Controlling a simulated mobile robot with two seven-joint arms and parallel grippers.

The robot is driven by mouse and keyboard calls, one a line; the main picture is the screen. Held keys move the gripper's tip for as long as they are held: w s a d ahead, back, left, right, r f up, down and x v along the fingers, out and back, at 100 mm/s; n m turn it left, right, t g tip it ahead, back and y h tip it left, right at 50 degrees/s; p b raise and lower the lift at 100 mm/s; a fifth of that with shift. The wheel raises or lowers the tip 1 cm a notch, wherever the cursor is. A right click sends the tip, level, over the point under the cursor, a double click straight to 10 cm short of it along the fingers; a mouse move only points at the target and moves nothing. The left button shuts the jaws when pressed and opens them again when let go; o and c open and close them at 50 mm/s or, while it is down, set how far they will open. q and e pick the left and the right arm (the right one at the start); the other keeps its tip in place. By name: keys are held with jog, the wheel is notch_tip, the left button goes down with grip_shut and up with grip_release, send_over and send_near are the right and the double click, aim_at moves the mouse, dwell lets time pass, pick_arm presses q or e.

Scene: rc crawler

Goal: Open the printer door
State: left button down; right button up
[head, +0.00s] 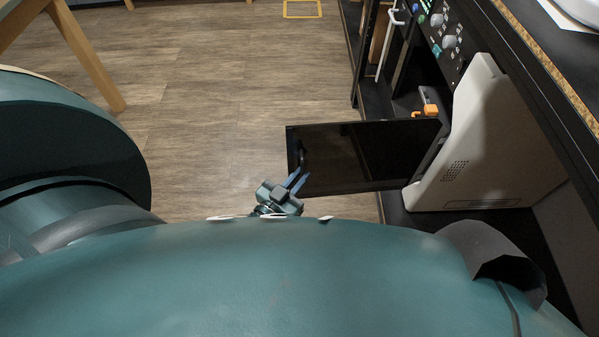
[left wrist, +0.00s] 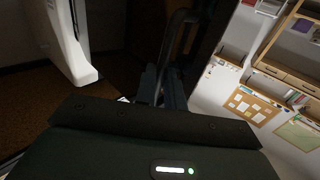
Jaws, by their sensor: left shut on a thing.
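The printer (head: 470,140) has a pale grey body and stands on a black shelf at the right of the head view. Its dark, see-through door (head: 355,157) stands swung out from the body, over the floor. My left gripper (head: 298,181) is at the door's free edge, shut on the black door handle (head: 302,155). The left wrist view shows the handle (left wrist: 176,40) running down between the fingers (left wrist: 160,85), and the pale printer body (left wrist: 66,42) at upper left. The fingertip contact is dim there. My right gripper is not in view.
An orange part (head: 430,109) shows by the printer's opening. A black shelf unit with knobs (head: 449,41) stands behind the printer. A wooden table leg (head: 90,55) is at upper left. The wooden floor (head: 220,100) left of the door is clear, with a yellow frame (head: 302,15) farther off.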

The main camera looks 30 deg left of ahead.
pick_arm(q)
jog(key=shift+d+r, duration=0.2)
jog(key=shift+d, duration=0.7)
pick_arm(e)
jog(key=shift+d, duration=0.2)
pick_arm(q)
jog(key=c, duration=1.7)
grip_release()
jog(key=shift+d+h, duration=0.1)
jog(key=shift+h, duration=0.3)
jog(key=shift+o, duration=1)
jog(key=shift+f, duration=0.1)
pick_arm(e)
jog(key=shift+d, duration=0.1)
pick_arm(q)
jog(key=shift+s+a+f, duration=0.1)
jog(key=shift+s+a, duration=0.1)
jog(key=shift+a, duration=0.1)
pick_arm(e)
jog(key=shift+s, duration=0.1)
